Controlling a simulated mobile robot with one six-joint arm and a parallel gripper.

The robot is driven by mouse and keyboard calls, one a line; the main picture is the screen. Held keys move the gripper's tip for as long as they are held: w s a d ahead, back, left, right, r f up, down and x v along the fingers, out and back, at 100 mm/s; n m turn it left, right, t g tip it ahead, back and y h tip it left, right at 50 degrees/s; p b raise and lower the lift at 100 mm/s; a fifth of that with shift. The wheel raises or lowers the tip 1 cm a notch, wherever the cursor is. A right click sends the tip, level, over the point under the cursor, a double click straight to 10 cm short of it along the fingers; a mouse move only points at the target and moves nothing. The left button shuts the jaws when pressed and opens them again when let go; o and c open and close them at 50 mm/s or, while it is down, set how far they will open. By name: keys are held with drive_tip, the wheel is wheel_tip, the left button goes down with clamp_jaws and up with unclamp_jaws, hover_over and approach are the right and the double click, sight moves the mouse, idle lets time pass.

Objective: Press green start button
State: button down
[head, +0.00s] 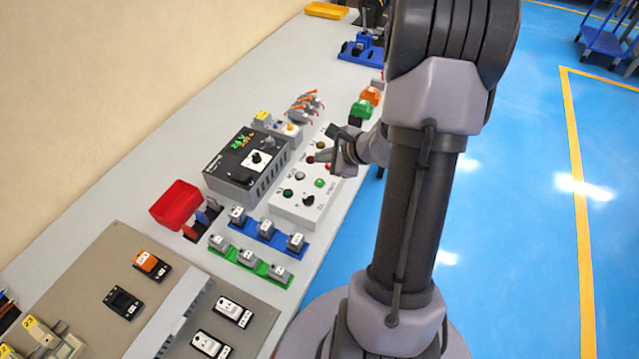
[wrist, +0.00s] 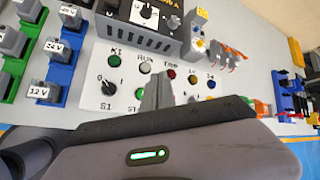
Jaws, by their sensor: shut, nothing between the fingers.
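The white control box (head: 278,208) stands on the bench with several buttons and lamps. A green button (head: 319,182) sits between the black knob (head: 308,201) and my gripper. My gripper (head: 314,158) is shut and empty above the box's far part, near a red round part. In the wrist view the shut fingers (wrist: 157,96) cover part of the panel. A green button (wrist: 140,93) shows just left of them, above a label beginning "ST", partly hidden by my gripper. Whether the fingertips touch the panel cannot be told.
A dark power supply box (head: 243,170) stands beside the control box on the wall side. Relays on a blue rail (head: 268,236) and a green rail (head: 250,263) lie on the near side. A red bin (head: 175,205) stands to the left. Blue floor lies right of the bench.

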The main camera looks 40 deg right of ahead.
drive_tip(key=b, duration=0.4)
hover_over(322, 184)
wheel_tip(322, 184, down, 6)
drive_tip(key=shift+d+r, duration=0.15)
drive_tip(key=shift+f+b, duration=0.4)
drive_tip(key=shift+b, duration=0.05)
idle(1.1)
drive_tip(key=shift+f+b, duration=0.4)
drive_tip(key=shift+b, duration=0.25)
drive_tip(key=shift+f+b, duration=0.35)
drive_tip(key=shift+b, duration=0.15)
idle(0.4)
idle(0.3)
drive_tip(key=shift+r+p, duration=0.5)
drive_tip(key=shift+r, duration=0.3)
